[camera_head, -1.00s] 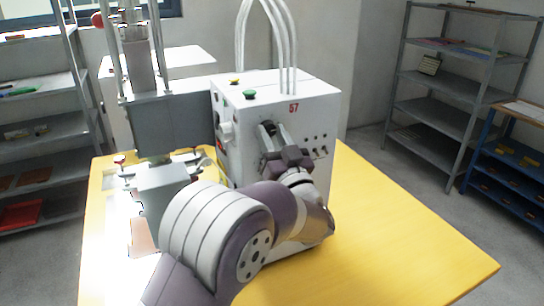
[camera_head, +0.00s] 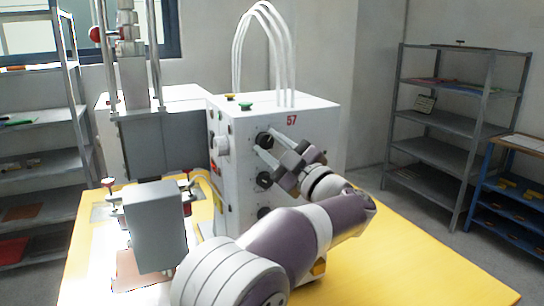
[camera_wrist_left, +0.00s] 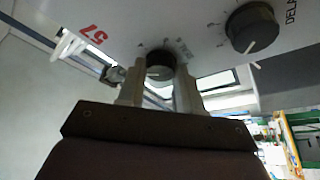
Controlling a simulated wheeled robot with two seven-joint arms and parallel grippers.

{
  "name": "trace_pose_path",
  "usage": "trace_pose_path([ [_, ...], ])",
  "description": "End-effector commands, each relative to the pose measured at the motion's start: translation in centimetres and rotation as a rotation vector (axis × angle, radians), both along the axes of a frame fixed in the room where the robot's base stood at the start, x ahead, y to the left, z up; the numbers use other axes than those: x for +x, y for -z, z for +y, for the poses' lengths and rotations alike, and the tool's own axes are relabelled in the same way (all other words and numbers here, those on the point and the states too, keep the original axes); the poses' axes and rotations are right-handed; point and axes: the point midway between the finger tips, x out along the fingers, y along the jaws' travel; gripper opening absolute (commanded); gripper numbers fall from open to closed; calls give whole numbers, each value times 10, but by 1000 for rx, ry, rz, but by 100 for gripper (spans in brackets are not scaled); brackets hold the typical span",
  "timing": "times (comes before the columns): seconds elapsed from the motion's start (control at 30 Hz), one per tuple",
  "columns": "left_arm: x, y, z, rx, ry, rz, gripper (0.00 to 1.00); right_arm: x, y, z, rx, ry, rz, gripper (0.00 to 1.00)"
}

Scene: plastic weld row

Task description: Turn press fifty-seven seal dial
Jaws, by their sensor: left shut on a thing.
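The press fifty-seven control box (camera_head: 225,122) is white with a red 57 on its front face. Its top dark dial (camera_head: 265,138) is at the fingertips of my left gripper (camera_head: 268,148). In the left wrist view, the two fingers of my left gripper (camera_wrist_left: 160,75) are on either side of this dark round dial (camera_wrist_left: 160,62), shut on it. A second dark dial (camera_wrist_left: 252,27), labelled DELAY, stands apart to the right. My right gripper is not in view.
Two more dark dials, the middle one (camera_head: 264,179) and the lower one (camera_head: 264,212), sit below the gripped dial. A grey press head (camera_head: 155,225) stands left of the box. The yellow table (camera_head: 420,270) is clear at right. Grey shelves (camera_head: 450,120) stand behind.

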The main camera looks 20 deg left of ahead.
Motion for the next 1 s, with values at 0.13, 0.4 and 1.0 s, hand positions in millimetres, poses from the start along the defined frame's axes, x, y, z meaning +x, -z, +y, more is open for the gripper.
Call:
trace_pose_path([
  [0.13,1,3,0,-49,-1,-50,5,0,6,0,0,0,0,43],
  [0.4,1,1,-1,-94,0,-101,5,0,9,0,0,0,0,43],
  [1.0,1,0,0,-101,-1,-111,60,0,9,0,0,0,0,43],
])
